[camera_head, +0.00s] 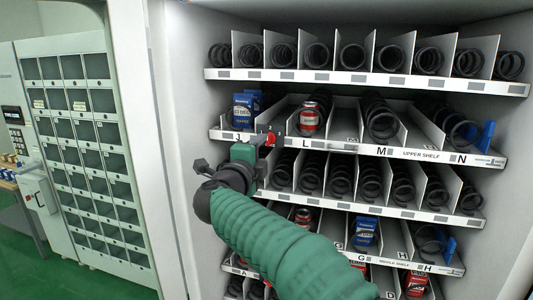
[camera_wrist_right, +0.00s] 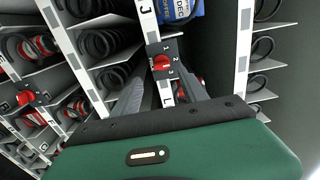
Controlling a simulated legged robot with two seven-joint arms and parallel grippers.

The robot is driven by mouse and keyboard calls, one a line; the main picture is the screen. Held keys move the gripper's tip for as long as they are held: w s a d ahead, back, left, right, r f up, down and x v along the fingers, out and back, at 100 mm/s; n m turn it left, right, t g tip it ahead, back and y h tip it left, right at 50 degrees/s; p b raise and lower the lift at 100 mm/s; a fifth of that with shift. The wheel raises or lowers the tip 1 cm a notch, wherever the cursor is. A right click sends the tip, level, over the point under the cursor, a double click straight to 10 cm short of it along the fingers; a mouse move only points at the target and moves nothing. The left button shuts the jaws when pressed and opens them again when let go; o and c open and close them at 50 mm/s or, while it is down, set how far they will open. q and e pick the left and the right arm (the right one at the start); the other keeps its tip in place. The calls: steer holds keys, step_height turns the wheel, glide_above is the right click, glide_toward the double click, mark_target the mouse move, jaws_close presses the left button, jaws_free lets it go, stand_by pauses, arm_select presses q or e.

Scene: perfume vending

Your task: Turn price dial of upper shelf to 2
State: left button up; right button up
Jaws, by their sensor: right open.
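The upper shelf's label strip (camera_head: 420,154) runs across the vending machine. A red price dial (camera_head: 270,139) sits on it between the J and L labels. In the right wrist view, a red dial (camera_wrist_right: 161,62) on a black plate marked 1, 2, 3 is just beyond my fingers; its exact setting is too small to tell. My right gripper (camera_wrist_right: 160,88) is open, with its two grey fingers spread below the dial and nothing held. In the head view it is close in front of the shelf edge, partly hiding it. My left gripper is not in view.
A blue box (camera_head: 243,110) and a red can (camera_head: 309,119) stand in the upper shelf's lanes. Other shelves with black coils lie above and below. A locker cabinet (camera_head: 80,120) stands at left.

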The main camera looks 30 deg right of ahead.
steer(key=b+v, duration=0.2)
steer(key=v, duration=0.7)
steer(key=shift+s+a, duration=0.2)
steer(key=shift+a, duration=0.15)
steer(key=shift+d, duration=0.1)
steer(key=shift+f, duration=0.1)
